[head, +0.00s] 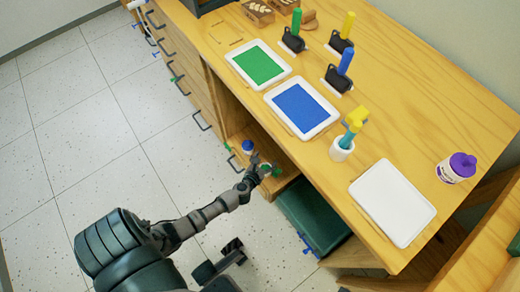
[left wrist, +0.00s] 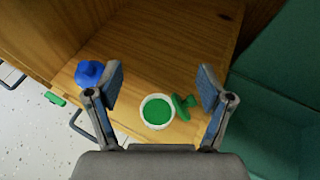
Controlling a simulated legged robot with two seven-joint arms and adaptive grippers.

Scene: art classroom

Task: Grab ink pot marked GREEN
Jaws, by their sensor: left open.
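A white pot filled with green ink (left wrist: 157,111) stands open in a wooden drawer, with a green lid or stopper (left wrist: 185,107) touching or close to its right side. No marking on it is readable. My left gripper (head: 262,165) reaches into the drawer in the head view and mostly covers the pot. In the left wrist view the left gripper (left wrist: 160,88) is open, its fingers apart on either side of the pot and lid, with nothing held. A blue-lidded pot (left wrist: 88,73) is just beyond the left finger; it also shows in the head view (head: 248,146). My right gripper is not in view.
The drawer (left wrist: 130,80) sits under a wooden desk (head: 330,175). On the desk are a green pad (head: 258,65), a blue pad (head: 301,108), a white tray (head: 392,203), rollers and a purple-lidded jar (head: 457,168). A dark green bin (head: 312,215) borders the drawer's right.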

